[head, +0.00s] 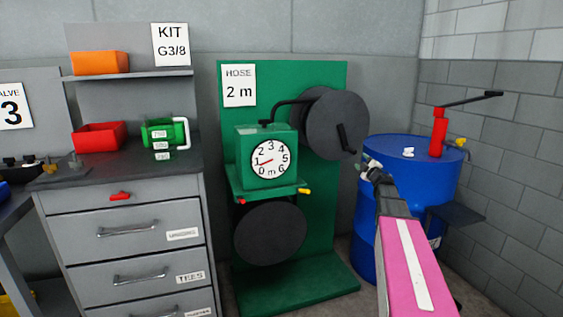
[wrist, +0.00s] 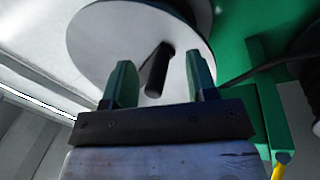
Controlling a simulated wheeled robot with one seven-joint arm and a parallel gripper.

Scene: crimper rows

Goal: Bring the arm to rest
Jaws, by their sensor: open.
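My gripper (head: 368,166) is at the end of my pink arm, in front of the blue drum and just right of the hose reel in the head view. In the wrist view my gripper (wrist: 159,62) has its two green fingers apart with nothing clamped. The upper hose reel (head: 330,124) is a dark disc with a black crank handle (head: 346,141). In the wrist view the reel's pale disc (wrist: 110,45) fills the space ahead, and its dark handle (wrist: 157,70) shows between the fingers. Whether the handle is beyond the fingertips or between them I cannot tell.
The green stand carries a dial box (head: 268,157) and a lower dark disc (head: 270,233). A blue drum (head: 400,155) with a red hand pump (head: 438,133) stands right.

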